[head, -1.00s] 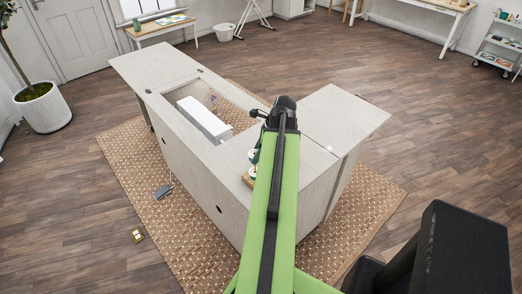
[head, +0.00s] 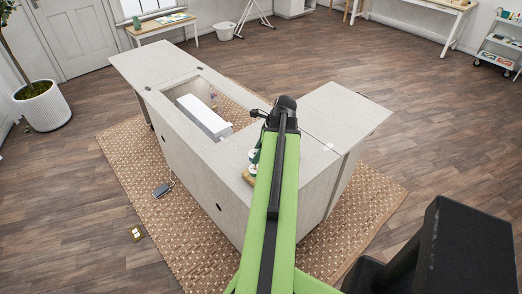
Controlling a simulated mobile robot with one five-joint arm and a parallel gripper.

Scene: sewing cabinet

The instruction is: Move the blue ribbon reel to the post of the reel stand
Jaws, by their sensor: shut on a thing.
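The reel stand (head: 253,155) is on the pale cabinet top, just left of my green arm. It shows as a small wooden base with green and white pieces on it; my arm covers its right part, and I cannot make out its post. I cannot see the blue ribbon reel. My arm reaches over the cabinet and ends in view at a black joint. The jaws of my gripper do not show; they are hidden behind or below the arm.
The sewing cabinet (head: 180,78) has an open well with a white machine (head: 203,117) in it. The right leaf (head: 340,112) is clear. A foot pedal (head: 162,189) lies on the woven rug (head: 120,160).

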